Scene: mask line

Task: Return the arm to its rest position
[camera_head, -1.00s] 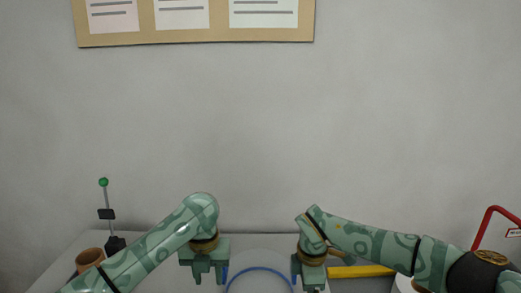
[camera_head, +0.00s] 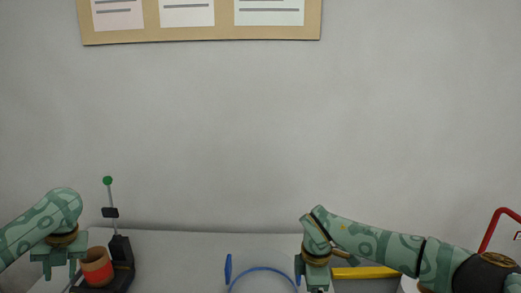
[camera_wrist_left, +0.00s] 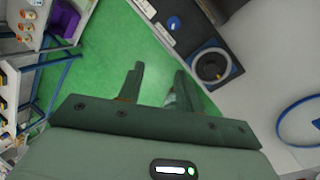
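My left gripper (camera_head: 60,268) is at the far left of the head view, left of the orange-red cup. In the left wrist view its two fingers (camera_wrist_left: 158,88) are apart with nothing between them, above green floor just off the table's edge. My right gripper (camera_head: 312,283) is low in the head view, at the right side of a blue ring (camera_head: 262,269). Its fingertips are partly cut off by the frame, so its grip is unclear.
A black stand (camera_head: 121,252) with a green-tipped post stands beside the cup (camera_head: 97,270) on the grey table (camera_head: 180,245). A yellow bar (camera_head: 365,272) lies behind my right arm. Shelves (camera_wrist_left: 25,75) show at left in the wrist view, beyond the green floor (camera_wrist_left: 110,55).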

